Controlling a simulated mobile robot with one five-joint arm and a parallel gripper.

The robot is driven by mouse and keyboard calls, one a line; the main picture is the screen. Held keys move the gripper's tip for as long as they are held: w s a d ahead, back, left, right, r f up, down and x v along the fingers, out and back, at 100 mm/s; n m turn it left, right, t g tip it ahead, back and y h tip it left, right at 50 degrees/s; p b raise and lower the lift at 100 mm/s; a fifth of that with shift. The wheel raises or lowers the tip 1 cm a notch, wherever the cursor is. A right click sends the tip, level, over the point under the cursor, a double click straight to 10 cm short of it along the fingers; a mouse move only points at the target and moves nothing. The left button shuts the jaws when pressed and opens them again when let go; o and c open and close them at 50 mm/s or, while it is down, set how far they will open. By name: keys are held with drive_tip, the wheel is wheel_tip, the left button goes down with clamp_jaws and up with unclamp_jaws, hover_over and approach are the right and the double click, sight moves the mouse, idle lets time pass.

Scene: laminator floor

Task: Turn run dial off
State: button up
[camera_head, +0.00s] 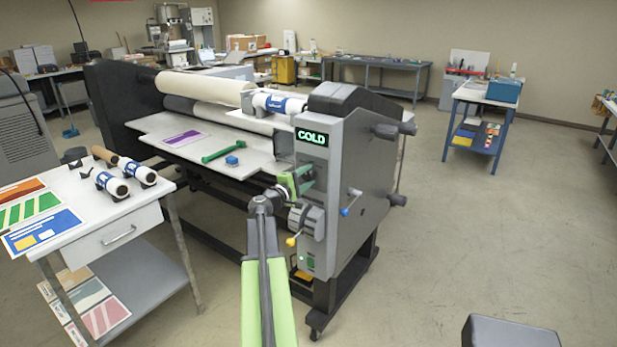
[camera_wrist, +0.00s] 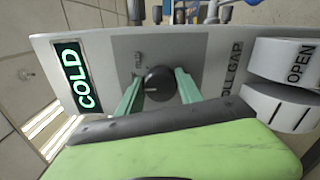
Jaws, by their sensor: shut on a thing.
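The run dial (camera_wrist: 160,80) is a round dark knob on a grey panel in the wrist view, with a pale mark on its left side. My gripper (camera_wrist: 158,92) has its two green fingers on either side of the dial, shut on it. In the head view my gripper (camera_head: 303,178) is against the front panel of the laminator (camera_head: 341,165), below the green-lit COLD display (camera_head: 311,137). The dial is hidden or too small to tell there. The COLD display also shows left of the dial in the wrist view (camera_wrist: 77,75).
The roll gap control (camera_wrist: 284,62), marked OPEN, sits right of the dial in the wrist view. Yellow-tipped (camera_head: 291,241) and blue-tipped (camera_head: 345,211) levers stick out near my gripper in the head view. A white table (camera_head: 150,205) stands at left.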

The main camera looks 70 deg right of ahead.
drive_tip(key=o, duration=1.4)
drive_tip(key=v, duration=1.7)
drive_tip(key=shift+a, duration=0.25)
drive_tip(key=shift+w, duration=0.2)
